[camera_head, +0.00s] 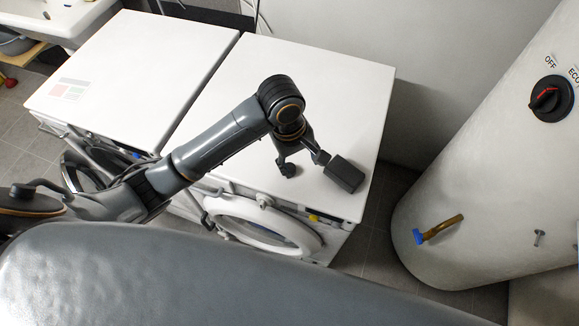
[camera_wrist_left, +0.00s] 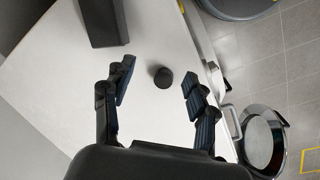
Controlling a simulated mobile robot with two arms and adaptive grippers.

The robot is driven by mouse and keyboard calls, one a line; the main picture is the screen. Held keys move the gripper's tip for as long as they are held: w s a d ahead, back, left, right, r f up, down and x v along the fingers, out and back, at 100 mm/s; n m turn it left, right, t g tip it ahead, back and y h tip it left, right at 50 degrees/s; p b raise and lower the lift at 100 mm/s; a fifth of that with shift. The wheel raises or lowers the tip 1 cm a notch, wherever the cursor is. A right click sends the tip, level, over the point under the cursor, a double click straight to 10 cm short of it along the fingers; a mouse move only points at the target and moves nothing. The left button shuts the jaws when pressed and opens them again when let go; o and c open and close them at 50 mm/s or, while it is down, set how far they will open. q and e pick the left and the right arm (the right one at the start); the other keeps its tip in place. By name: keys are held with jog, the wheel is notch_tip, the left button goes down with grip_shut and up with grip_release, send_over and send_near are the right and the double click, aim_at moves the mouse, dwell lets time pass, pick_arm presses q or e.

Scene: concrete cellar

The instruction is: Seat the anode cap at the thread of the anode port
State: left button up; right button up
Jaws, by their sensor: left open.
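A small dark round cap (camera_wrist_left: 163,77), probably the anode cap, shows in the left wrist view on the white machine top. My left gripper (camera_head: 306,165) is open above the right-hand white machine, and the cap appears between its spread fingers, apart from both. In the head view I cannot make out the cap clearly near the dark fingers. A white cylindrical tank (camera_head: 480,170) stands at the right. A brass stub with a blue end (camera_head: 440,229) and a small metal stub (camera_head: 539,238) stick out of it. I cannot tell which is the anode port. My right gripper is out of view.
A dark box (camera_head: 343,176) sits on the machine top close beside the left gripper; it also shows in the left wrist view (camera_wrist_left: 103,22). A second white machine (camera_head: 130,75) stands to the left. The right machine's round door (camera_head: 262,228) is below. The tank has a dark knob (camera_head: 551,98).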

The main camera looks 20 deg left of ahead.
pick_arm(q)
jog(key=w+a+r+n+y, duration=0.2)
jog(key=w+a+r+n, duration=0.1)
jog(key=r+n, duration=0.1)
jog(key=p, duration=0.1)
send_over(289, 167)
jog(key=shift+g, duration=0.4)
jog(key=f, duration=0.7)
jog(key=shift+s+d+f, duration=0.1)
jog(key=shift+s+f, duration=0.15)
jog(key=f+p, duration=0.1)
jog(key=f, duration=0.3)
jog(key=shift+w+f, duration=0.1)
jog(key=shift+w, duration=0.1)
jog(key=shift+f, duration=0.6)
jog(key=c, duration=1.1)
